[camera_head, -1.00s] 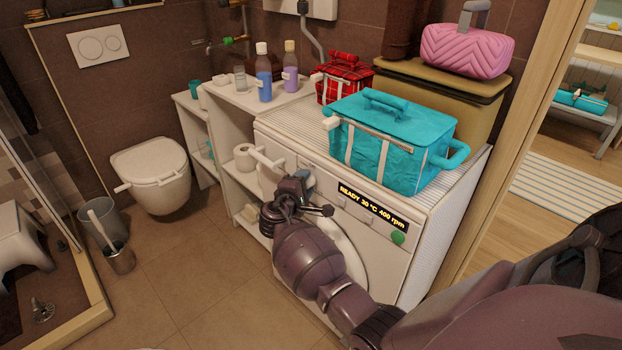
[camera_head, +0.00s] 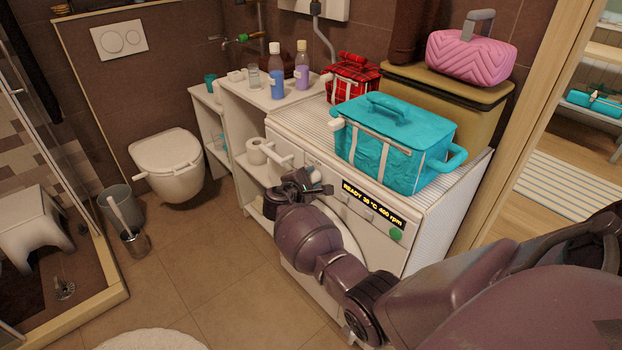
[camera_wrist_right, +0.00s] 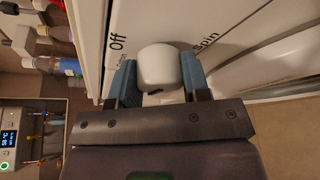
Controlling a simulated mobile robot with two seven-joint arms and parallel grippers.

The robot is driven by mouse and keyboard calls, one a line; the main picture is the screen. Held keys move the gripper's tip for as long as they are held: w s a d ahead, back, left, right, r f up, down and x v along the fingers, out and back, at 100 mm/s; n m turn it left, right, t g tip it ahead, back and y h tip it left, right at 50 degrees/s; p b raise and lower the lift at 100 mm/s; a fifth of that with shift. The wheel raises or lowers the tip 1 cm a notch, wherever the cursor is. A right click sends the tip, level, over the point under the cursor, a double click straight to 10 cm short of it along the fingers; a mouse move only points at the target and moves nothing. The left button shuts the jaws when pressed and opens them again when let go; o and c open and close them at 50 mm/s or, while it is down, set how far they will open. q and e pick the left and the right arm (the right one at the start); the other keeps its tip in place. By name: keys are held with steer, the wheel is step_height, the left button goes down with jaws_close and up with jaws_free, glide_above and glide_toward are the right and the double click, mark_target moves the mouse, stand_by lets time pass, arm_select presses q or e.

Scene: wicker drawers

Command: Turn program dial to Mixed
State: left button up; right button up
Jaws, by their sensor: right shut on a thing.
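The white washing machine (camera_head: 395,245) has a front panel with a lit display (camera_head: 372,203) reading READY, 30 °C and 400 rpm. My right gripper (camera_head: 316,186) is at this panel, left of the display. In the right wrist view, the rounded white program dial (camera_wrist_right: 157,66) sits between the two blue-grey fingers of the right gripper (camera_wrist_right: 157,80), which is shut on it. The labels Off and Spin show on either side of the dial. Which label the dial points at cannot be told. The hand hides the dial in the head view. My left gripper is not in view.
A turquoise basket (camera_head: 395,140) and a red plaid basket (camera_head: 352,80) stand on the machine. A white shelf (camera_head: 255,105) with bottles adjoins it on the left. A toilet (camera_head: 168,165) is further left. Floor (camera_head: 215,265) in front is clear.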

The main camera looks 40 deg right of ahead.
steer(key=o, duration=0.9)
steer(key=shift+o, duration=0.2)
steer(key=p+v, duration=0.2)
steer(key=v, duration=0.8)
steer(key=shift+s+a, duration=0.2)
steer(key=shift+a, duration=0.15)
